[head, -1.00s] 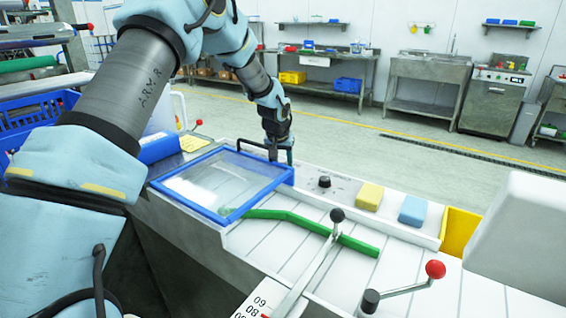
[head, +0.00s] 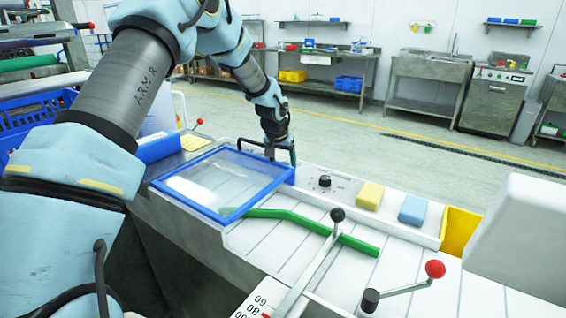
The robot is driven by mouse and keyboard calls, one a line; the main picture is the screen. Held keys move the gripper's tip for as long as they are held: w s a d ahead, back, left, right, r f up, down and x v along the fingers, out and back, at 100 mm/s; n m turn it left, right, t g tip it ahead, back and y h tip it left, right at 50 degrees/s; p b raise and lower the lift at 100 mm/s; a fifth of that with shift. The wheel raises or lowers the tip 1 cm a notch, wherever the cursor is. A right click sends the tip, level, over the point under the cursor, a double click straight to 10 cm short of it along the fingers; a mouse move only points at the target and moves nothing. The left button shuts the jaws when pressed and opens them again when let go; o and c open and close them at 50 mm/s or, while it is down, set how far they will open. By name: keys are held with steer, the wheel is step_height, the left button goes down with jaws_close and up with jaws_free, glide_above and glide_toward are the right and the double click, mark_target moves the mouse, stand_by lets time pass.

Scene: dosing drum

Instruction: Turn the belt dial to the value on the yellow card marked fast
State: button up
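A small black knob (head: 324,181), which looks like the belt dial, stands on the pale rear ledge of the machine. Faint markings lie around it, too small to read. A yellow card (head: 193,142) lies at the left end, beyond the blue-framed clear lid; its writing cannot be read. My gripper (head: 281,156) points down behind the lid's far right corner, left of the knob and apart from it. Its fingertips are partly hidden by the lid's frame, so its opening is unclear.
The blue-framed lid (head: 268,201) lies in front of my gripper. A yellow block (head: 370,194) and a blue block (head: 412,209) sit right of the knob. Levers with a black ball (head: 337,214) and a red ball (head: 435,269) rise in front. A yellow bin (head: 459,231) stands farther right.

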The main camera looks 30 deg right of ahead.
steer(key=b+v, duration=0.2)
steer(key=v, duration=0.8)
steer(key=shift+s+r, duration=0.15)
steer(key=shift+r, duration=0.15)
steer(key=shift+a+r, duration=0.1)
steer(key=shift+a, duration=0.05)
